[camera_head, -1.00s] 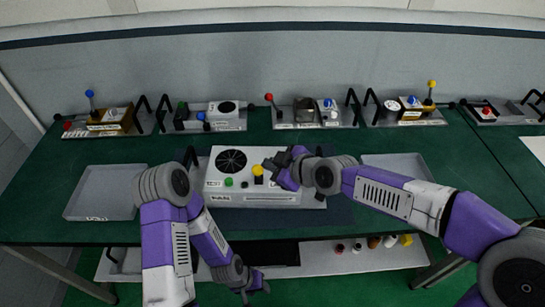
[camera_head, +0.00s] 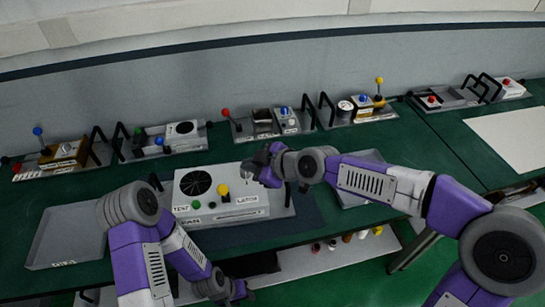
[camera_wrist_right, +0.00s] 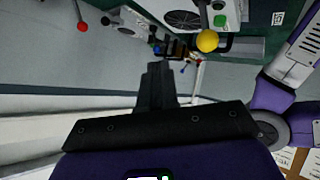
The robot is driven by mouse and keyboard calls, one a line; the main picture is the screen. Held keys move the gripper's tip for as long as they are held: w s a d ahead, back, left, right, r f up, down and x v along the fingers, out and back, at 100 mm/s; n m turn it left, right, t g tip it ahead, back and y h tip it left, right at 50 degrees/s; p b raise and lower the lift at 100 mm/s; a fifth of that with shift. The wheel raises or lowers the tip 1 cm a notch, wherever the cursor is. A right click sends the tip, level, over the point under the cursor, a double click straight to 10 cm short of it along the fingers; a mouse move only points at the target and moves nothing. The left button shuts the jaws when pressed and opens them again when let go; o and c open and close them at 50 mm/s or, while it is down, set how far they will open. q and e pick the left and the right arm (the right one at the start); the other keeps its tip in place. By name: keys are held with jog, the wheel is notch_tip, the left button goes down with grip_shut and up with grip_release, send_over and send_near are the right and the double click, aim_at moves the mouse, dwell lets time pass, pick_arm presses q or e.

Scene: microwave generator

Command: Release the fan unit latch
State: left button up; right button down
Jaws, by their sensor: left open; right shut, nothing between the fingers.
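The fan unit (camera_head: 236,211) is a white box with a round black grille (camera_head: 196,183), on the middle of the green bench. A yellow knob (camera_head: 223,189) stands on its top beside the "LATCH" label (camera_head: 247,199). A green button (camera_head: 196,205) sits by the "TEST" label. My right gripper (camera_head: 258,167) is shut and empty, above the unit's back right, apart from the knob. In the right wrist view its closed fingers (camera_wrist_right: 160,85) show with the yellow knob (camera_wrist_right: 207,41) beyond them, to the right. My left gripper (camera_head: 240,291) is open and empty, low in front of the bench.
Empty grey trays lie left (camera_head: 65,237) and right (camera_head: 350,198) of the unit. Several small units with levers and black handles line the bench's back, including one with a red knob (camera_head: 225,112). A lower shelf (camera_head: 320,262) holds small coloured items.

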jog(key=p+v, duration=0.2)
jog(key=v, duration=0.6)
jog(key=shift+r, duration=0.25)
jog(key=shift+s, duration=0.15)
dwell(0.5)
